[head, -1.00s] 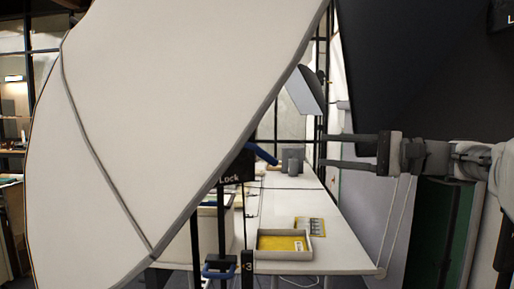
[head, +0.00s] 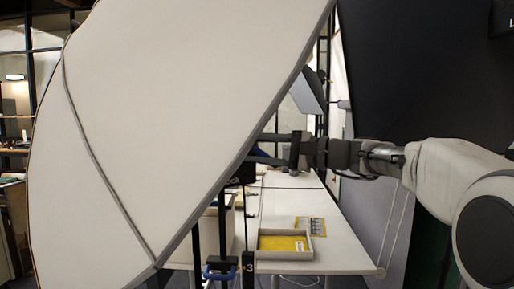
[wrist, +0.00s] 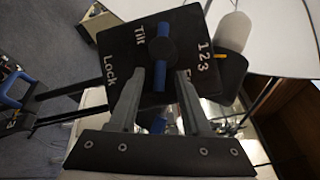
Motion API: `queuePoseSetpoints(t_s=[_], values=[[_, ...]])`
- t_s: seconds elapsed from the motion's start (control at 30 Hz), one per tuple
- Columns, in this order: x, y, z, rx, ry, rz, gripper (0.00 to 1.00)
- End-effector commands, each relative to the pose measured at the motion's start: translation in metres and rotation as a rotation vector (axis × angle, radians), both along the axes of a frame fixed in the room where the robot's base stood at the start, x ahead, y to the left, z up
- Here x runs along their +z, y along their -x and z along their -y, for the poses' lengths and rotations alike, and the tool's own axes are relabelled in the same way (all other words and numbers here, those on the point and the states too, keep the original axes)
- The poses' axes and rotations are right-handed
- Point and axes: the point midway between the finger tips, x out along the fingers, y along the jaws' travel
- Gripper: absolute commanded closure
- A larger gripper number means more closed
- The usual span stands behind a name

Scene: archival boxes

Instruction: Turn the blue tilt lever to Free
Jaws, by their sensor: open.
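The blue tilt lever (wrist: 163,31) is on a black plate (wrist: 205,28) with white lettering, and a dark round hub covers its middle. It runs nearly upright in the wrist view. The plate reads Tilt at the top, Lock at the left and 1 2 3 at the right; another word at lower right is mostly hidden by a finger. My gripper (wrist: 160,76) is open, with one finger on each side of the lever's lower part. I cannot tell whether either finger touches it. In the head view my gripper (head: 256,148) reaches the plate from the right and largely hides the lever.
A large white softbox panel (head: 190,100) fills the left and centre of the head view, close to my gripper. Below are a white table (head: 340,255) and a tray (head: 285,254) with a yellow item. A blue handle (head: 220,273) sits lower on the stand.

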Motion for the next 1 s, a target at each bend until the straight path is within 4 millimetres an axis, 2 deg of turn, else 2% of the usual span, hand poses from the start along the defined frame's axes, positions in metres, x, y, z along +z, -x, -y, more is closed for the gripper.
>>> queuePoseSetpoints(t_s=[0.3,0.57,0.87,1.0], values=[[-0.0005,-0.0013,-0.0026,-0.001,0.0,0.0,0.52],[-0.0005,-0.0012,-0.0023,-0.001,0.0,0.0,0.98],[0.0005,-0.0011,-0.0023,0.0,0.006,0.004,1.0],[0.0071,-0.0014,-0.0017,0.0,0.082,0.052,1.0]])
